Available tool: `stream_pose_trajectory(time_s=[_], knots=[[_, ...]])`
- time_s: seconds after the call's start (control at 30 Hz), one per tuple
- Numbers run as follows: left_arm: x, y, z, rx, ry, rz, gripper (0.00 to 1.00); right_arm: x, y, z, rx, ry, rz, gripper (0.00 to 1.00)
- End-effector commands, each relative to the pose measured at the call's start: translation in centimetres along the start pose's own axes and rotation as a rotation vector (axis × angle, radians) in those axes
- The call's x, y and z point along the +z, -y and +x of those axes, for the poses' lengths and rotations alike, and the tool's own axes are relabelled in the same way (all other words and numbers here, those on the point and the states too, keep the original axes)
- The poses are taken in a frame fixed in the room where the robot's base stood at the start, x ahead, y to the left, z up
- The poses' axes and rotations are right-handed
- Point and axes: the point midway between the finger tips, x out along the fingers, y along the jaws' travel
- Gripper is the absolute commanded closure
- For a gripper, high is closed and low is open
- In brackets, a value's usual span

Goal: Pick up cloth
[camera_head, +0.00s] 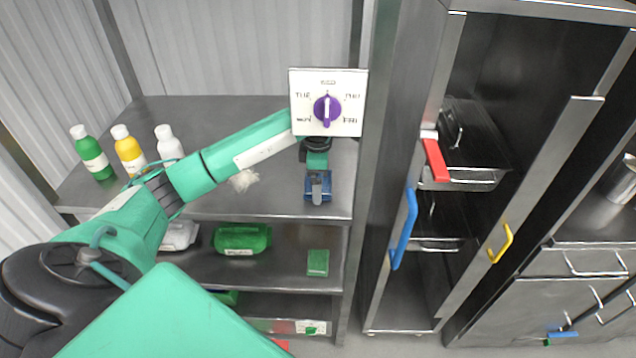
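A small blue folded item (310,189), which looks like the cloth, lies on the top steel shelf (225,205) near its front right edge. My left gripper (318,190) points down right over it. Its grey fingers overlap the blue item and hide its middle. I cannot tell whether the fingers are closed on it or only above it. A pale crumpled heap (243,180) lies on the same shelf to the left, just below my forearm. My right gripper is not in view.
Green (91,155), yellow (128,149) and white (168,145) bottles stand at the shelf's left. A dial panel (346,120) with a purple knob is close above the gripper. Lower shelves hold green packs (241,239). A steel cabinet (404,120) stands to the right.

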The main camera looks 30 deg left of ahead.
Motion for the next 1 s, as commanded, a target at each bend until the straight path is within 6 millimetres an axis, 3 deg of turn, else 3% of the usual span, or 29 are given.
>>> stream_pose_trajectory(time_s=[0.07, 0.23, 0.7, 0.87, 1.0], knots=[[0.0, 0.0, 0.0, 0.000, 0.000, 0.000, 0.00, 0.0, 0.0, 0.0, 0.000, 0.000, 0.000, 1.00], [0.0, 0.0, 0.0, 0.000, 0.000, 0.000, 0.31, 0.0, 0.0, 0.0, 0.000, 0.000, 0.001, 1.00], [0.0, 0.0, -1.0, 0.000, 0.000, 0.001, 0.32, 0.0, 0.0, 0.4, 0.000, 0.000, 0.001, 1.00], [0.0, -0.1, -3.5, 0.005, 0.002, 0.001, 0.32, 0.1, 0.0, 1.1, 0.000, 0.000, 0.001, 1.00], [0.1, -0.1, -7.3, 0.006, 0.004, 0.001, 0.32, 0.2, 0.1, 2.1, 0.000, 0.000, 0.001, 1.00]])
